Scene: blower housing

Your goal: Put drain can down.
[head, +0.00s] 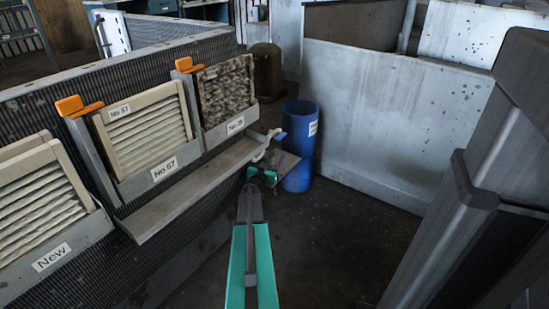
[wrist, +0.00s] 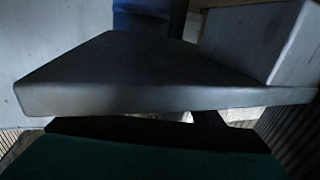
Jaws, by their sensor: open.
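My gripper (head: 263,176), at the end of my teal and grey arm, is at the far right end of the long grey ledge, beside and slightly below a small grey shelf plate (head: 286,166). It is open; its fingertips are small and partly hidden in the head view. The wrist view shows the grey plate (wrist: 120,75) close up, across the middle, with a dark and teal part of me below it. I cannot pick out a drain can for certain in either view. A small cream curved piece with a blue end (head: 268,145) is just above the plate.
A blue barrel (head: 300,150) stands on the floor just behind the plate. Framed filters, including one labelled New (head: 45,210), line the ribbed housing at left, with orange clips (head: 78,106). A pale partition wall (head: 385,120) stands right. Floor (head: 345,225) between is clear.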

